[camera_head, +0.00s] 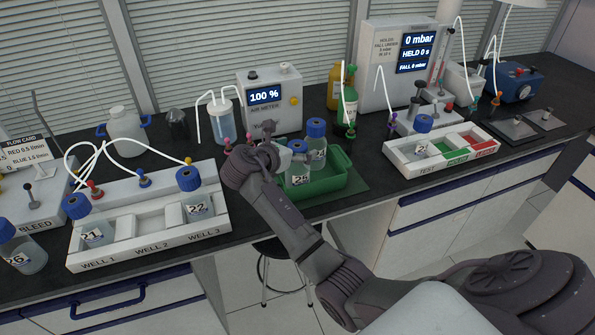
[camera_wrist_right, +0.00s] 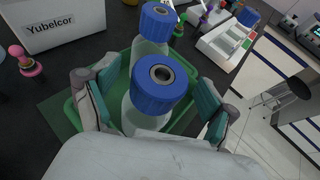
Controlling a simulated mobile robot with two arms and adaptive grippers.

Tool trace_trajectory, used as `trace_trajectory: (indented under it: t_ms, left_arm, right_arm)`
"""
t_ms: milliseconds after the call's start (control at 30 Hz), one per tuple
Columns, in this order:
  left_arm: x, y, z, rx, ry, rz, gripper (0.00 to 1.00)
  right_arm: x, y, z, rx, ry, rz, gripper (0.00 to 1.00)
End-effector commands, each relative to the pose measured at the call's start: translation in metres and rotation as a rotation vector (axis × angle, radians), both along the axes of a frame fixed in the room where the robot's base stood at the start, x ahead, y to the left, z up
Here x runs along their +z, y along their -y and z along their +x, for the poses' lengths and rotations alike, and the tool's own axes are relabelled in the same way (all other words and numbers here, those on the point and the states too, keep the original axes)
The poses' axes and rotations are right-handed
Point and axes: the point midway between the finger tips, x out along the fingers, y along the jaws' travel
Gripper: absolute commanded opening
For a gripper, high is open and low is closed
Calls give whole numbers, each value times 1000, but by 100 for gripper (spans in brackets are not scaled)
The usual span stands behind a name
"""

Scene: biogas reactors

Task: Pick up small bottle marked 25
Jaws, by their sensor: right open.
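A green tray (camera_head: 345,183) holds two small bottles with blue caps. The near bottle (camera_head: 299,172) has a label that looks like 24 or 25; I cannot tell which. The far bottle (camera_head: 317,142) stands behind it, its number unreadable. My right gripper (camera_head: 277,150) is at the near bottle, partly covering it. In the right wrist view, the open fingers of the gripper (camera_wrist_right: 153,104) stand on either side of the near bottle (camera_wrist_right: 160,90), apart from its cap. The far bottle (camera_wrist_right: 157,22) is just beyond. My left gripper is out of view.
A white rack (camera_head: 150,222) at left holds bottles 21 and 22. Bottle 26 (camera_head: 22,250) stands at the far left. A white test rack (camera_head: 440,152) is at right.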

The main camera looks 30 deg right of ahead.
Motion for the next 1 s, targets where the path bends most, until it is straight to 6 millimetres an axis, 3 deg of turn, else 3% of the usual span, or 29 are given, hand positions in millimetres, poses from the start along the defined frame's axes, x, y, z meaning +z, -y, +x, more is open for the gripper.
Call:
trace_trajectory:
  t_ms: [300,800,1000]
  left_arm:
    - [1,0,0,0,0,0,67]
    - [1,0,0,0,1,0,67]
    - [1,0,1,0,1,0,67]
  right_arm:
    - [-3,5,2,1,2,1,84]
    - [-2,5,2,1,2,1,0]
    - [-2,5,3,1,4,0,0]
